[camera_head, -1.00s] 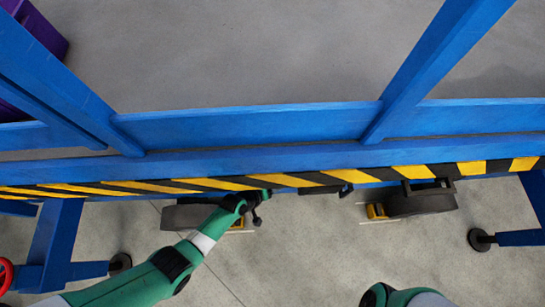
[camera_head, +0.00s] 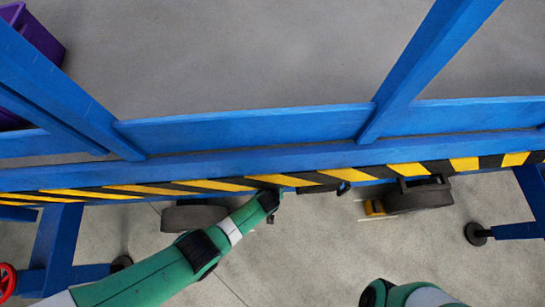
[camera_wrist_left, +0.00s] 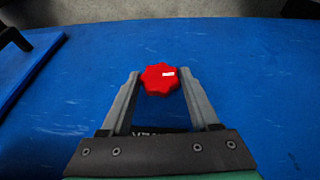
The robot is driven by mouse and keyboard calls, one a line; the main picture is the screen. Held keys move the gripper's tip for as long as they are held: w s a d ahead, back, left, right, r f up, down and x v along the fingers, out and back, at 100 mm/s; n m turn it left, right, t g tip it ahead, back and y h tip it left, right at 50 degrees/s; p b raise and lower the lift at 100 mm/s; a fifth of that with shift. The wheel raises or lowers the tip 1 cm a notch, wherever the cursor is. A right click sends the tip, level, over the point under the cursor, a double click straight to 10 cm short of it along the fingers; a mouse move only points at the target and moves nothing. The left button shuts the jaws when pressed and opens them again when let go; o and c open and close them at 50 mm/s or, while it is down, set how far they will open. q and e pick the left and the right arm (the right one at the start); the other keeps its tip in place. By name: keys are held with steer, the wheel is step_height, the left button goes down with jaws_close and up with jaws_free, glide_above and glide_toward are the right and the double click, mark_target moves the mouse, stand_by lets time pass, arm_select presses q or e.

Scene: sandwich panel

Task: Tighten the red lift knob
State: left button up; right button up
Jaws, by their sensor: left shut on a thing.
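The red lift knob (camera_wrist_left: 159,79) has a scalloped rim and a small white mark, and stands against a blue surface (camera_wrist_left: 250,70) in the left wrist view. My left gripper (camera_wrist_left: 161,84) is shut on the knob, one finger on each side of it. In the head view my left arm reaches from the lower left to the striped beam edge. Its gripper and the knob are hidden there. My right gripper is out of view; only part of my right arm shows at the bottom.
A blue frame (camera_head: 250,128) with a yellow and black striped edge (camera_head: 150,188) crosses the head view. A red handwheel (camera_head: 6,280) is at the far left and a purple bin (camera_head: 45,38) at the top left. Grey floor is open beyond the frame.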

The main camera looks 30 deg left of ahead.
arm_select(q)
steer(key=shift+s+f, duration=0.1)
steer(key=o, duration=1.3)
steer(key=p+v, duration=1)
steer(key=v, duration=0.1)
steer(key=shift+r, duration=0.35)
